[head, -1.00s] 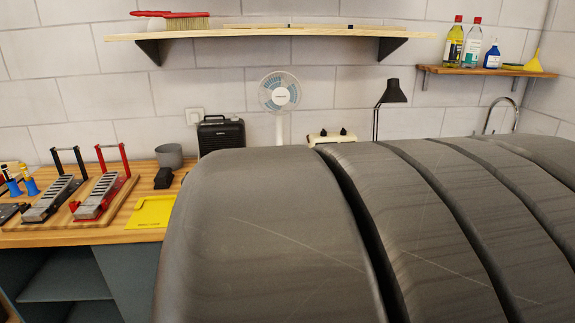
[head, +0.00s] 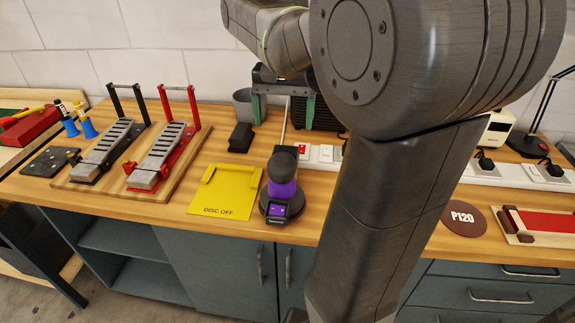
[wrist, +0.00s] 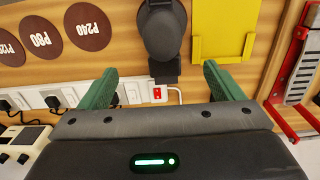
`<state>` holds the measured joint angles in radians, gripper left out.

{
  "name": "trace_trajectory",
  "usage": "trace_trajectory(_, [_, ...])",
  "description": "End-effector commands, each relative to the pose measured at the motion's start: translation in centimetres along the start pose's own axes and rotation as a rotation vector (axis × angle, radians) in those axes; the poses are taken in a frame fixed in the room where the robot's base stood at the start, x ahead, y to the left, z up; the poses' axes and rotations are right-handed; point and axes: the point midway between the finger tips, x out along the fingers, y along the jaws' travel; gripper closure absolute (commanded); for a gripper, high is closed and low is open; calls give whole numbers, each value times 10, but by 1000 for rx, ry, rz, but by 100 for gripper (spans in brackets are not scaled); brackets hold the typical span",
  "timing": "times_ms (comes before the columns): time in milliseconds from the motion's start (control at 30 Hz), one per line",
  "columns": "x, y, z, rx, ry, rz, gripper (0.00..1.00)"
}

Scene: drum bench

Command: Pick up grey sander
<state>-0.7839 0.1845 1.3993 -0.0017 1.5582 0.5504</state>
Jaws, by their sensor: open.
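The grey sander (head: 283,170) stands on the wooden bench, with a dark round base, a purple band and a small screen at its front. It also shows in the wrist view (wrist: 164,38), at the top middle, seen from above. My gripper (head: 282,108) is open, its green fingers spread and pointing down, behind the sander in the head view. In the wrist view my gripper (wrist: 159,73) has a finger to each side of the sander's near dark end. I see nothing held, and cannot tell the height of the fingertips above the bench.
A yellow "DISC OFF" plate (head: 226,192) lies left of the sander. A white power strip (head: 475,168) with a red switch and plugs runs along behind it. Sanding discs (head: 463,220) lie right. Two clamp fixtures (head: 155,155) stand on a board at left.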

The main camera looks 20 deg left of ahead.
Motion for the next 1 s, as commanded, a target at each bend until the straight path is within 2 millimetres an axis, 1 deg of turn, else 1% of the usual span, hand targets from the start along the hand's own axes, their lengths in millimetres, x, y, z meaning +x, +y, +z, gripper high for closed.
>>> trace_trajectory(67, [2, -4, 0, -4, -1, -1, 13])
trace_trajectory(167, [15, -5, 0, -3, -3, 0, 13])
trace_trajectory(300, [44, -4, 0, -3, -5, 1, 13])
trace_trajectory(433, [67, -4, 0, -2, -5, 1, 13])
trace_trajectory(533, [78, -4, 0, -2, -3, 0, 13])
trace_trajectory(733, [92, -4, 0, -2, -2, 0, 13])
trace_trajectory(900, [118, -5, 0, -2, -5, 1, 13])
trace_trajectory(1000, [131, -5, 0, -3, -4, 0, 13])
